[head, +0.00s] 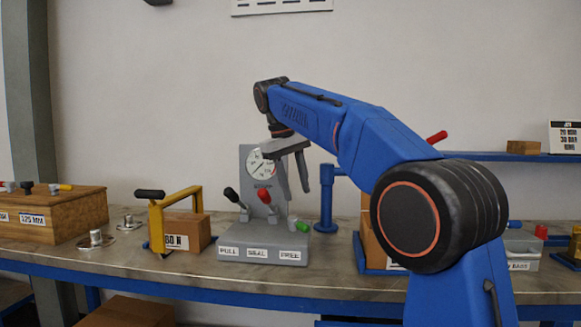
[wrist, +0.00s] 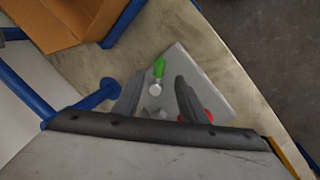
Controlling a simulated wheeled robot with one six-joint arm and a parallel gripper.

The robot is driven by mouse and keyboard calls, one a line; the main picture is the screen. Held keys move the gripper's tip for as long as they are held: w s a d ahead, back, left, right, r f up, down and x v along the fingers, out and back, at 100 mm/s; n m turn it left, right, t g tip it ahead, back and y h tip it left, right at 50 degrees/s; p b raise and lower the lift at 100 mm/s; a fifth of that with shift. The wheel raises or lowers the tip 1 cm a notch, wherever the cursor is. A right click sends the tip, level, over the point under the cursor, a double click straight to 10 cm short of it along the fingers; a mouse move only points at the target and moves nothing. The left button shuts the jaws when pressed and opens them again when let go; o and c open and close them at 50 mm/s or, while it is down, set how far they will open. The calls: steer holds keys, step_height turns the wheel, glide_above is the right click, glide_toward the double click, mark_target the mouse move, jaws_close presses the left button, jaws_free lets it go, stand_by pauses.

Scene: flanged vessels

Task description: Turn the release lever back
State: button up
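A grey lever stand (head: 262,246) sits on the bench, with front labels that look like PULL, SEAL and FREE. A black-handled lever (head: 232,196) leans left. A red-handled lever (head: 264,196) is in the middle. A green-handled lever (head: 300,226) lies low at the right, above the FREE label. No label names the release lever. My gripper (head: 290,172) hangs above the stand, pointing down. In the wrist view my gripper (wrist: 158,82) is open, and the green lever (wrist: 159,68) shows between its fingertips with no visible contact. The red handle (wrist: 208,116) is partly hidden by the right finger.
A dial gauge (head: 258,163) on a grey upright stands behind the levers. A yellow-framed clamp (head: 156,225) with a box is at left. A blue post (head: 326,205) stands close at right.

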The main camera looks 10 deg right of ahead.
step_height(320, 180, up, 6)
glide_above(300, 225)
steer(key=s+a, duration=0.3)
steer(key=a, duration=0.1)
steer(key=shift+d, duration=0.25)
steer(key=c, duration=0.4)
steer(key=shift+w+d+f, duration=0.15)
steer(key=shift+d, duration=0.15)
jaws_close()
steer(key=w+d+f+n+t+y, duration=0.1)
steer(key=d+f+y, duration=0.2)
steer(key=d+y, duration=0.35)
steer(key=w+d+f+y, duration=0.1)
steer(key=d+f+y, duration=0.2)
steer(key=d, duration=0.7)
steer(key=s+a+r+x, duration=0.1)
steer(key=x, duration=1.1)
steer(key=shift+a+f, duration=0.4)
steer(key=shift+a, duration=0.15)
